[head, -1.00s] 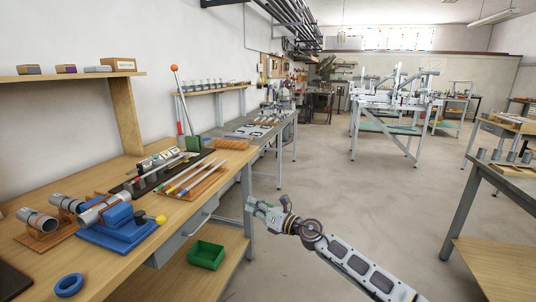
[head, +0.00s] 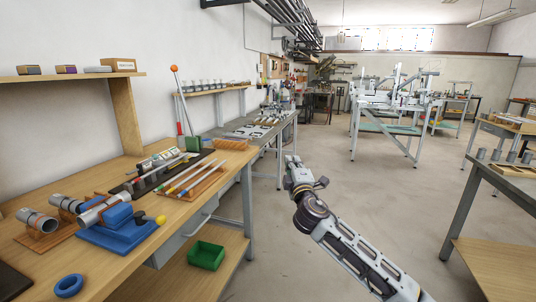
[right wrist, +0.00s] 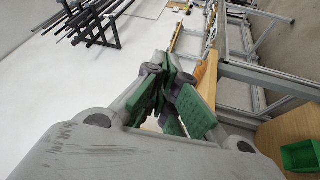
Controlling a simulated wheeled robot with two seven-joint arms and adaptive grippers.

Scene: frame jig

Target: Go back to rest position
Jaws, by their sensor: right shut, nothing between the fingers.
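My right gripper (head: 291,162) is in the head view, right of the workbench (head: 190,212) and clear of it, over the open floor. It points away from me and is raised. In the right wrist view its green-padded fingers (right wrist: 170,100) are shut with nothing between them. My left gripper is not in view.
On the workbench are a blue fixture (head: 118,236) holding a grey tube, a wooden rack of rods (head: 193,178) and a blue ring (head: 69,285). A green bin (head: 206,255) sits on the lower shelf. The floor (head: 335,185) around my right gripper is free.

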